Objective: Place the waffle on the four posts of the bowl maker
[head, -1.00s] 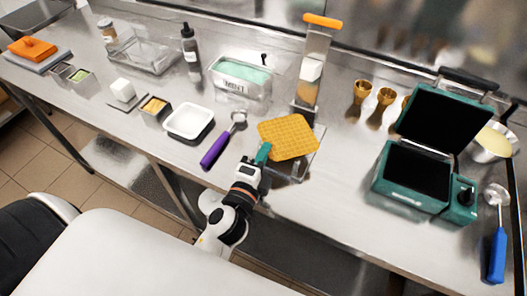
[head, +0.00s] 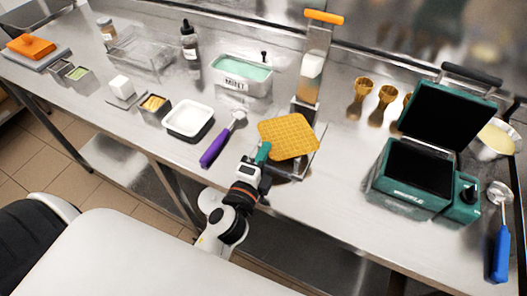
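The square golden waffle (head: 288,135) is roughly level over the front base of the bowl maker (head: 317,42), a tall clear stand with an orange handle. The waffle hides most of the base and its four posts, so I cannot tell whether it touches them. My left gripper (head: 261,160) is at the waffle's near left corner, shut on a short teal handle (head: 264,152) that reaches to the waffle's edge. What lies under the waffle is hidden. My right gripper is not in view.
A purple-handled tool (head: 214,149) and white dish (head: 189,120) lie left of the waffle. The open green waffle iron (head: 413,178) stands right, with a blue scoop (head: 500,250) beyond. Golden cones (head: 362,88) stand behind. Bare steel lies between the waffle and the iron.

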